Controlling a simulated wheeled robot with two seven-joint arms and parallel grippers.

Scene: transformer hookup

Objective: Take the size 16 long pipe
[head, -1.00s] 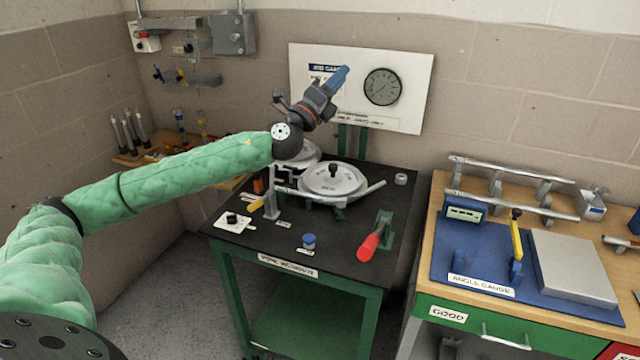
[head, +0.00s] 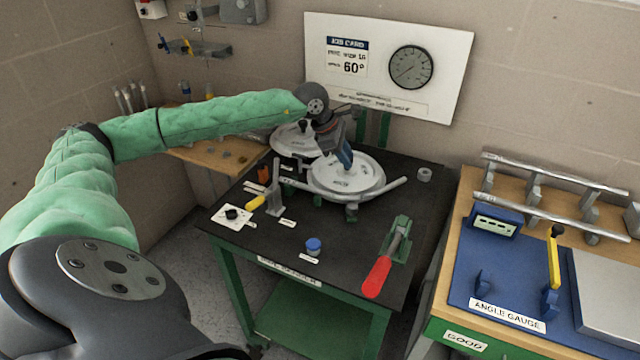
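Two long silver pipes lie on stands on the right bench: a rear pipe (head: 560,174) and a front pipe (head: 590,228). I can read no size mark on either. Several short grey pipes (head: 128,98) stand upright at the far left. My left gripper (head: 345,158) points down over the large round plate (head: 345,178) of the bending machine on the black table, far left of the long pipes. Its blue fingers overlap in this view, so their opening cannot be told, nor whether they touch the plate. My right gripper is not in view.
The job card (head: 348,58) on the wall board reads pipe size 16 and 60°. A red-handled clamp (head: 377,276) and a blue knob (head: 313,245) stand on the black table (head: 265,235). A blue angle gauge mat (head: 470,272) covers the right bench's front.

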